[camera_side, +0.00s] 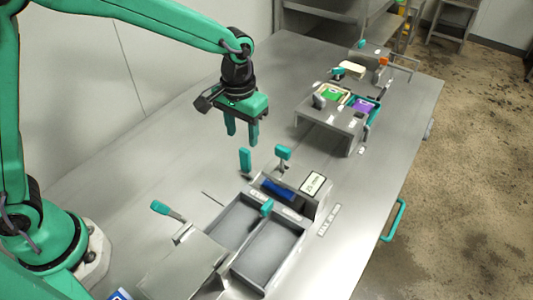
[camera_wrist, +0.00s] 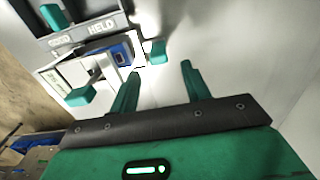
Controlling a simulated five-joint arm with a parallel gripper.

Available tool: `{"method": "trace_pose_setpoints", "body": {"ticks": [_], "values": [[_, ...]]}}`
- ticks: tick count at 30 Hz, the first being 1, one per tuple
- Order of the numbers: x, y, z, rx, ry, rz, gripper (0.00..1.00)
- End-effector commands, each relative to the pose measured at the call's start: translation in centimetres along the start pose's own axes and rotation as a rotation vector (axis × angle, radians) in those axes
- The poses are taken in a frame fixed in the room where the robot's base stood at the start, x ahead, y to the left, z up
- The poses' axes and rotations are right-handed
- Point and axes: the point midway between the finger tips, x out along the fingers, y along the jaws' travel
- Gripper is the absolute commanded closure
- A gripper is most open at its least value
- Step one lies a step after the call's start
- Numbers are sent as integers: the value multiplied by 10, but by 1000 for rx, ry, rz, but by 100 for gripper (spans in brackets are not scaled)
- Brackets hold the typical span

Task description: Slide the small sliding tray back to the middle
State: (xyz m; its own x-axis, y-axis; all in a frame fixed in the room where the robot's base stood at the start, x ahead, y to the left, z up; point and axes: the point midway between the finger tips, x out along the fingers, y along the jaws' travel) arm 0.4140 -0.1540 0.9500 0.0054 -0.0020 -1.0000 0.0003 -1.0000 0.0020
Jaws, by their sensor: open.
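My gripper (camera_side: 241,141) hangs open above the table, fingers pointing down, with nothing between them. In the wrist view its two teal fingers (camera_wrist: 160,72) are apart. Below it, nearer the side camera, is a grey two-compartment tray unit (camera_side: 238,268) with empty-looking compartments. A teal knob (camera_side: 266,207) stands at its far edge by the divider, apart from my gripper. The knob also shows in the wrist view (camera_wrist: 54,16), by labels reading GOOD and HELD. Which part is the small sliding tray, I cannot tell for sure.
Upright teal handles (camera_side: 245,160) and (camera_side: 283,153) stand close below my gripper. A teal-tipped lever (camera_side: 161,208) is at left. Another fixture (camera_side: 333,122) stands farther back.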

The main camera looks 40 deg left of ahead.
Motion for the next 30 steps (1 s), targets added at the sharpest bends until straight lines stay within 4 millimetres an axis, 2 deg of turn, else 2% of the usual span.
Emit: {"method": "trace_pose_setpoints", "body": {"ticks": [14, 30], "values": [[12, 2, -1, 0, -8, -3, 53], [71, 2, -1, 0, -8, -3, 53]]}}
